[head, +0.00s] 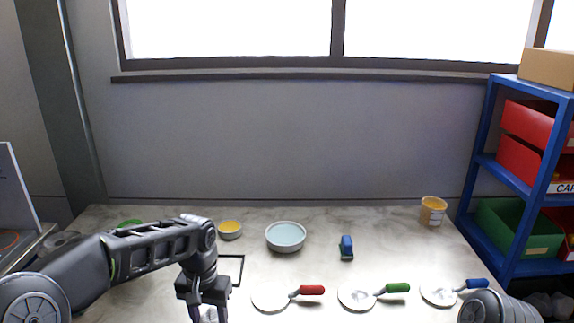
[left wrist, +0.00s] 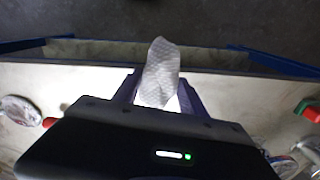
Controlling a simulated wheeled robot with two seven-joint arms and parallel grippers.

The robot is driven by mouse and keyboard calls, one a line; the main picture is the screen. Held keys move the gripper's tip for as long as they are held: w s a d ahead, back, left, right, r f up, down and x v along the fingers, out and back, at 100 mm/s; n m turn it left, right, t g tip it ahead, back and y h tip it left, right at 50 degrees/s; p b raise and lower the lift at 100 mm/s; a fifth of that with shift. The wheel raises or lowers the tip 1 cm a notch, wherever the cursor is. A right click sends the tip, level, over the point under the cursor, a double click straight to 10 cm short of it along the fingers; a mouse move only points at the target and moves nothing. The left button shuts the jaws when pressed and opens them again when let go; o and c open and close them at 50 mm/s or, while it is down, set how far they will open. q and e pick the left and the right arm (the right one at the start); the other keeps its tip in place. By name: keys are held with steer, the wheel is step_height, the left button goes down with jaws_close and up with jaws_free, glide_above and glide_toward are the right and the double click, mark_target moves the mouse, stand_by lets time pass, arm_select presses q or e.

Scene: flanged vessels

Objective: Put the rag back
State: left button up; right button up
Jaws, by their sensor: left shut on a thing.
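The rag (left wrist: 160,72) is white with a fine pattern. In the left wrist view it sticks up between the fingers of my left gripper (left wrist: 158,92). In the head view my left gripper (head: 208,312) points down over the front left of the table, shut on the rag, and only a small pale bit shows between its fingers at the bottom edge. A thin dark square outline (head: 241,270) shows just right of and behind the gripper, partly hidden by it. My right gripper is out of view.
Discs with red (head: 311,290), green (head: 397,287) and blue (head: 477,283) handles lie along the front. A pale bowl (head: 286,237), small yellow bowl (head: 230,231), blue block (head: 346,247) and orange-labelled tub (head: 432,211) stand behind. A blue shelf (head: 483,150) stands right.

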arm_select(q)
steer(key=shift+n, duration=0.9)
steer(key=a+f, duration=0.1)
steer(key=s+a+f, duration=0.1)
steer(key=f, duration=0.1)
steer(key=shift+s+a+f+b, duration=0.15)
steer(key=shift+a+b, duration=0.05)
steer(key=shift+b, duration=0.15)
